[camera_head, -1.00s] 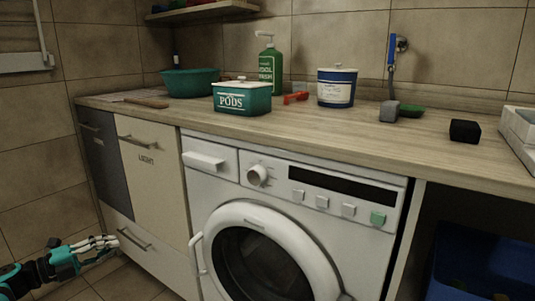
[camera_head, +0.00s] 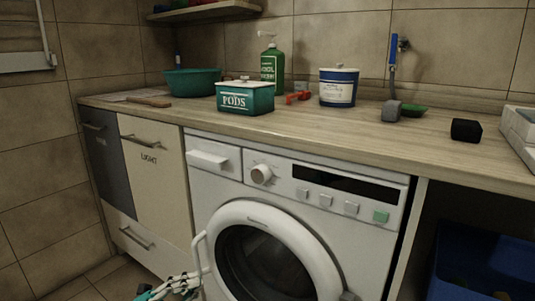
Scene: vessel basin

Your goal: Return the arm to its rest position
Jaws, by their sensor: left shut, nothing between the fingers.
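My left gripper (camera_head: 186,284) shows at the bottom edge of the head view, partly cut off. It is shut and empty, low in front of the washing machine (camera_head: 211,200), near the lower left of its round door. The white door handle (camera_head: 197,254) is close to the fingers in the picture; I cannot tell whether they touch. My right gripper is out of view.
The wooden worktop (camera_head: 300,125) carries a teal basin (camera_head: 190,83), a PODS box (camera_head: 245,97), a green bottle (camera_head: 271,65), a blue-and-white tub (camera_head: 338,87) and a black block (camera_head: 466,130). A blue crate (camera_head: 485,262) stands under the worktop at right. Floor shows at lower left.

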